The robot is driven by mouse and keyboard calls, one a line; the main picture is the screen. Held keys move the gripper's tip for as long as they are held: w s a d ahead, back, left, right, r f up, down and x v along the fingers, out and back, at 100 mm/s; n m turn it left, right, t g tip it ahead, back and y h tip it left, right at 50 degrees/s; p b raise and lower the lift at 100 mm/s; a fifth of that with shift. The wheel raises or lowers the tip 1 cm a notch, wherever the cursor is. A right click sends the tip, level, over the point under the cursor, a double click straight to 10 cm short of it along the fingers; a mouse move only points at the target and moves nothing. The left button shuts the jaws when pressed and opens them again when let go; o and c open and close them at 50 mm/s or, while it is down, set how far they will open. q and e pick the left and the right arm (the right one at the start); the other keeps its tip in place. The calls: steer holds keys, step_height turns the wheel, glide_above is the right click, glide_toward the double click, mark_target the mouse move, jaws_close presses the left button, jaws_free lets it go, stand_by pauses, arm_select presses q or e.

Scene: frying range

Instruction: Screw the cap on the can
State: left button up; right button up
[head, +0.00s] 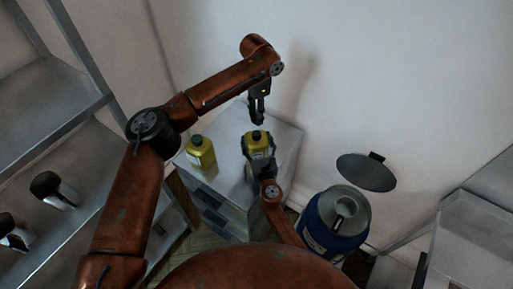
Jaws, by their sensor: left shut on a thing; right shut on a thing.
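A yellow-green can (257,143) stands upright on the grey cabinet, with a dark cap (257,134) at its top. My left gripper (257,121) points down from above, directly over the can, and is shut on the cap. The cap is small and dark here, and I cannot tell how it sits on the neck. My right gripper (261,156) is shut around the can from the near side and hides its lower front.
A second yellow-green can (201,154) with a dark cap stands to the left on the cabinet (232,122). A blue drum (325,232) stands right of it, near a dark round lid (366,172). Metal shelves (55,95) are at left.

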steer(key=c, duration=1)
arm_select(q)
glide_above(256, 133)
steer(key=shift+f, duration=2.5)
steer(key=shift+f, duration=0.85)
steer(key=shift+f, duration=0.6)
